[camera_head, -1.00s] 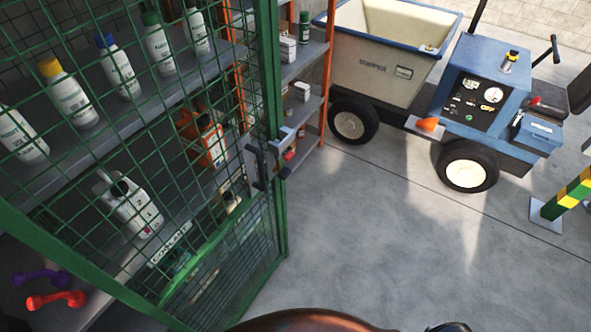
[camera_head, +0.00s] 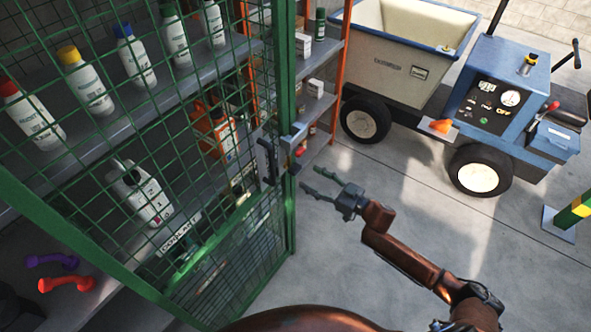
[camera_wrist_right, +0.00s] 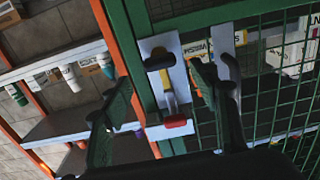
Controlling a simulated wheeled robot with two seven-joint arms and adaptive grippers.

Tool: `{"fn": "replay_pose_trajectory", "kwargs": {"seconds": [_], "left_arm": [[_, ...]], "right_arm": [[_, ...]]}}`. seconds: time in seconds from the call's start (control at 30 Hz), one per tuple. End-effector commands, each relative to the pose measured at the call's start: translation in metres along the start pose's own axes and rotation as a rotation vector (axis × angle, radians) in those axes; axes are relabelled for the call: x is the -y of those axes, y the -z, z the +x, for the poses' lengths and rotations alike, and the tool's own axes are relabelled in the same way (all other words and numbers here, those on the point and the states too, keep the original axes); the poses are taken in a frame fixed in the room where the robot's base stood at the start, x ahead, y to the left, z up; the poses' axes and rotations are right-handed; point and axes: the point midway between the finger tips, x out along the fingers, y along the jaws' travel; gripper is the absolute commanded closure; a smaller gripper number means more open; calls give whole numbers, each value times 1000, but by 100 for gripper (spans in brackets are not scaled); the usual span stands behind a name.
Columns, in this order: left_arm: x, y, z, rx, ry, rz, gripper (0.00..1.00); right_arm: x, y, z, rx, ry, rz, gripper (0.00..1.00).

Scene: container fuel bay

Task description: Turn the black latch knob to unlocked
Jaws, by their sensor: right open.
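The green mesh cage door carries a pale latch plate (camera_wrist_right: 155,100), seen close in the right wrist view. The black latch knob (camera_wrist_right: 160,58) sits near the top of this plate, and a red-tipped lever (camera_wrist_right: 175,122) is lower on it. In the head view the latch plate (camera_head: 294,135) is small at the door's edge, and its knob is hard to make out. My right gripper (camera_head: 311,178) is open and empty, just right of the latch. In the right wrist view its fingers (camera_wrist_right: 158,78) spread either side of the plate, apart from the knob as far as I can tell. My left gripper is out of view.
A dark pull handle (camera_head: 265,160) is left of the latch. Behind the mesh (camera_head: 60,215), shelves hold bottles and an orange jug (camera_head: 213,135). An orange-framed rack (camera_head: 335,95) stands beyond the door. A blue utility cart (camera_head: 500,90) is at the back right. The floor between is clear.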

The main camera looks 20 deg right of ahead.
Motion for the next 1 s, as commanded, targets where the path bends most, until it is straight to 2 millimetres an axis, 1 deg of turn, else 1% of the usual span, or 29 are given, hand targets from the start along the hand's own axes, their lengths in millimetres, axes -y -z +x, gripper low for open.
{"fn": "replay_pose_trajectory", "kwargs": {"seconds": [0.03, 0.1, 0.2, 0.4, 0.5, 0.63, 0.87, 1.0], "left_arm": [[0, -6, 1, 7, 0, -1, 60], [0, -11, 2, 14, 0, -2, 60], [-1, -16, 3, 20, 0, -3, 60], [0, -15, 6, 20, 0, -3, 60], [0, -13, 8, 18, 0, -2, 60], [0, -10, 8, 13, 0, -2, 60], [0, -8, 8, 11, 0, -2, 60], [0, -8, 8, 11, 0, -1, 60]], "right_arm": [[1, 1, 6, -3, 4, 0, 45], [1, 1, 15, -2, 3, 1, 45], [1, 1, 31, -3, 2, 0, 45], [0, 0, 60, -1, 0, 0, 45], [0, 0, 69, -1, 0, 0, 45], [0, 0, 74, 0, 0, 0, 45], [0, 0, 75, 0, -1, 0, 45], [0, 0, 75, 0, -1, 0, 54]]}}
